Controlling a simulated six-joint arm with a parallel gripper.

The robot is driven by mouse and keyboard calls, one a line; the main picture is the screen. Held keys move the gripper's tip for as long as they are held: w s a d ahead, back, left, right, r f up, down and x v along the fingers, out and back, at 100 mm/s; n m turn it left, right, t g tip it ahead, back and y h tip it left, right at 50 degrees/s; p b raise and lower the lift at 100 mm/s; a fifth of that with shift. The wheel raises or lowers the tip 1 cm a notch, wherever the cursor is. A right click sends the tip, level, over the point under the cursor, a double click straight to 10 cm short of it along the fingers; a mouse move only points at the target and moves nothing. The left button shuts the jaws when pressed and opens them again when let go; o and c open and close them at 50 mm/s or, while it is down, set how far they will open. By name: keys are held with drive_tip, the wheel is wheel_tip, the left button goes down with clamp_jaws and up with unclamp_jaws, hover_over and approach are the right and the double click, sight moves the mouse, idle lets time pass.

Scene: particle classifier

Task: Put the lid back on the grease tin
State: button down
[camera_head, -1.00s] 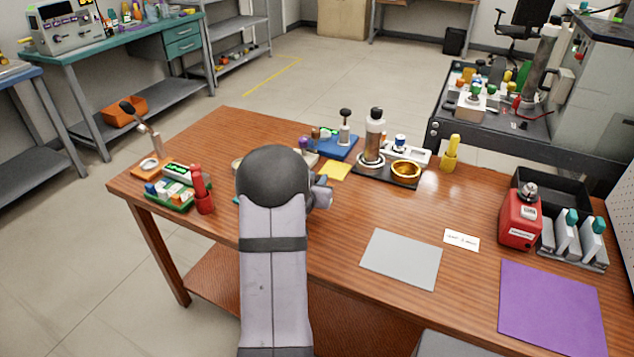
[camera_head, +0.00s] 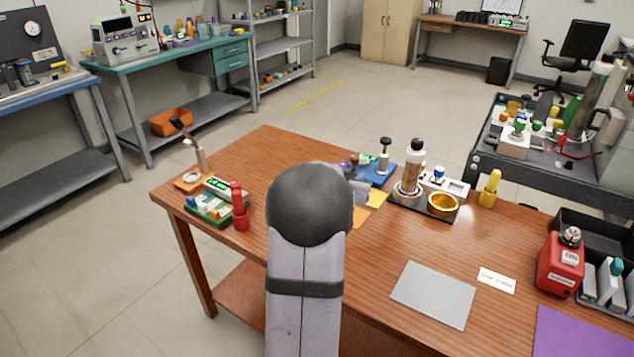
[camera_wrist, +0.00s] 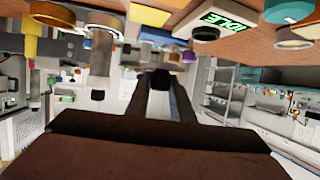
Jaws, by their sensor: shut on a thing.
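In the upside-down wrist view, my gripper (camera_wrist: 162,92) shows as two dark fingers near the middle. They are closed around a small dark thing (camera_wrist: 160,79) at their tips; it is too small and dark to tell whether it is the lid. A round container with a pale rim (camera_wrist: 297,38) shows at the upper right, partly cut off and apart from the fingers; I cannot tell if it is the grease tin. In the head view, my arm hides the gripper and the table behind it, and neither tin nor lid can be made out.
On the wooden table (camera_head: 262,147) a red bottle (camera_head: 240,208) stands left of my arm. To the right are a dark tray with a tall cylinder (camera_head: 410,172) and a gold ring (camera_head: 442,205), and a yellow bottle (camera_head: 490,190). A grey sheet (camera_head: 433,294) lies on open table.

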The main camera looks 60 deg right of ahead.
drive_tip(key=w+a+f+n+t+y, duration=0.2)
drive_tip(key=w+a+n+t+y, duration=0.55)
drive_tip(key=w+a, duration=0.85)
drive_tip(key=w+a+f+n+t+y, duration=0.1)
drive_tip(key=w+a+n+y, duration=0.15)
drive_tip(key=a, duration=0.65)
drive_tip(key=w+a+f+n+t+y, duration=0.1)
drive_tip(key=w+a+n+y, duration=0.2)
drive_tip(key=a, duration=0.6)
drive_tip(key=w+a+f+n+t+y, duration=0.1)
drive_tip(key=a+n+y, duration=0.3)
drive_tip(key=a, duration=0.5)
drive_tip(key=w+d+r+h+p, duration=0.1)
drive_tip(key=w+d+r, duration=0.1)
drive_tip(key=d, duration=0.7)
drive_tip(key=w+d+r+m+h, duration=0.1)
drive_tip(key=w+d, duration=0.1)
drive_tip(key=d, duration=0.8)
drive_tip(key=w+d+r+h+p, duration=0.1)
drive_tip(key=w+d+r, duration=0.1)
drive_tip(key=d, duration=0.8)
drive_tip(key=shift+r+m+h+p, duration=0.3)
drive_tip(key=shift+m, duration=0.1)
drive_tip(key=s+d+r+m+h, duration=0.2)
drive_tip(key=s+d, duration=0.2)
drive_tip(key=d, duration=0.8)
drive_tip(key=shift+d+p, duration=0.15)
drive_tip(key=shift+p, duration=0.2)
drive_tip(key=shift+f+b, duration=0.6)
drive_tip(key=shift+f, duration=4.25)
